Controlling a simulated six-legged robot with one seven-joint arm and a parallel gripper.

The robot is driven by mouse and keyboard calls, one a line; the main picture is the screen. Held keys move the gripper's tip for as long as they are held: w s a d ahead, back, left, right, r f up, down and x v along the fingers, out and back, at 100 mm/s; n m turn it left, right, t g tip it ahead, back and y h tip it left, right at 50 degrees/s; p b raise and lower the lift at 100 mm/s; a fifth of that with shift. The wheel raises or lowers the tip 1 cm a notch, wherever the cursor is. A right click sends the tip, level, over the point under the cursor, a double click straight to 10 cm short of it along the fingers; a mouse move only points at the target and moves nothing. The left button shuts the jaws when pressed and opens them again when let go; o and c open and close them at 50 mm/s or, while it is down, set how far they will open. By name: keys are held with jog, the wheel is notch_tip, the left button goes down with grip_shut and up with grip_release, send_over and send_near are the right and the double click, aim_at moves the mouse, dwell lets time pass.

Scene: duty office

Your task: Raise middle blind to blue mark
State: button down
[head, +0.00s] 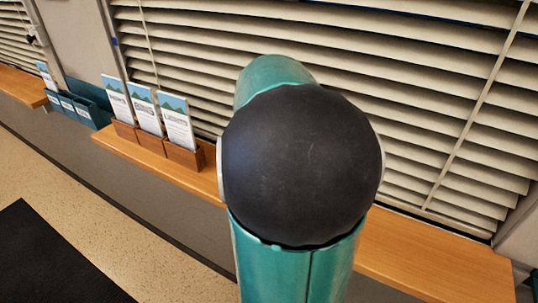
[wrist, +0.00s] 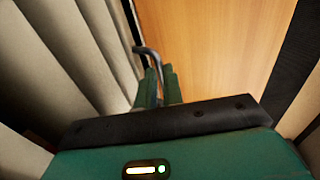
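The middle blind (head: 440,110) has wide cream slats and hangs behind my arm in the head view. Its slats reach down close to the wooden sill, and its top is out of frame. A small blue mark (head: 115,41) shows on the frame at its left edge. In the wrist view, slats (wrist: 75,60) run along the left. A bent grey crank (wrist: 150,55) comes down between the green fingers of my gripper (wrist: 158,82). The fingers are close around it and seem to hold it. My arm hides the gripper in the head view.
The wooden sill (head: 430,250) runs under the blind. Several leaflet stands (head: 145,110) stand on its left part, and a teal rack (head: 85,105) hangs left of them. Another blind (head: 15,40) is at far left. The floor (head: 80,200) is clear beside a dark mat (head: 45,260).

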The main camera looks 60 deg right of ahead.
notch_tip(320, 180, up, 26)
jog(key=shift+r, duration=0.15)
dwell(0.4)
jog(key=c, duration=1.5)
grip_release()
jog(key=r, duration=0.3)
jog(key=a+r, duration=0.1)
jog(key=r, duration=0.3)
jog(key=shift+a+r, duration=0.15)
jog(key=shift+a, duration=0.05)
